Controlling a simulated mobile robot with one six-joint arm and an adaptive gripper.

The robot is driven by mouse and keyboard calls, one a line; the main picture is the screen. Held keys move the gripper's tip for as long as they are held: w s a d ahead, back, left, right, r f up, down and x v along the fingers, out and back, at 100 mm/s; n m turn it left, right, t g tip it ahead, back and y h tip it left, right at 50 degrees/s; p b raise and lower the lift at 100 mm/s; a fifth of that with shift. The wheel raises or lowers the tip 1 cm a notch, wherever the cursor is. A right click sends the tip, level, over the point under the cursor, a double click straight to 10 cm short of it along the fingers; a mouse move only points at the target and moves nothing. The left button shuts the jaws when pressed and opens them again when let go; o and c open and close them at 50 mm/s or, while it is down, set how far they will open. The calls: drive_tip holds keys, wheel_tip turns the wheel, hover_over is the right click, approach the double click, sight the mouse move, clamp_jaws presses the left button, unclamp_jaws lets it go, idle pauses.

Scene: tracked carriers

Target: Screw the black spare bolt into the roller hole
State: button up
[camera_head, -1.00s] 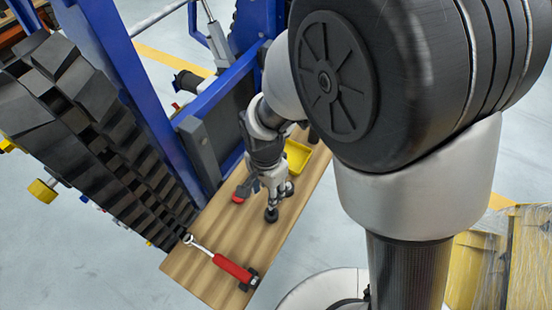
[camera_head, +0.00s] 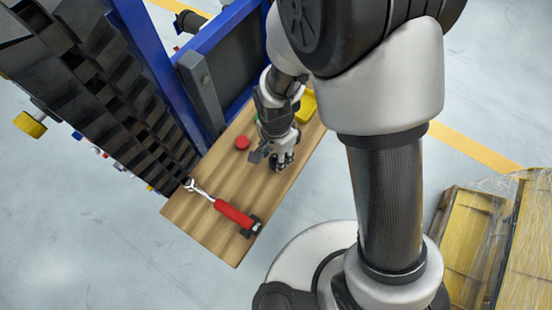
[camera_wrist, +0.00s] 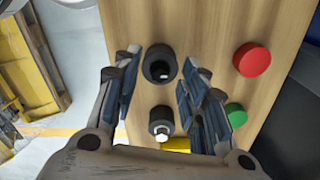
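Two black round parts stand on the wooden board. In the wrist view, one (camera_wrist: 160,64) shows a dark ring with a small light spot inside, and the other (camera_wrist: 160,121) has a silver stud. I cannot tell which is the spare bolt. In the head view, one black part (camera_head: 277,165) shows beside the fingers. My gripper (camera_head: 270,159) is over the board. In the wrist view my gripper (camera_wrist: 164,68) is open, its fingers on either side of the black parts, holding nothing; its height above them is unclear. I cannot make out the roller hole.
A green disc (camera_wrist: 236,115) and yellow tray (camera_head: 308,107) are near. Black track (camera_head: 120,90) and blue frame (camera_head: 160,75) border the board's left side.

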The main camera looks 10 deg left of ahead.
drive_tip(key=shift+r, duration=0.1)
drive_tip(key=shift+c, duration=0.6)
clamp_jaws()
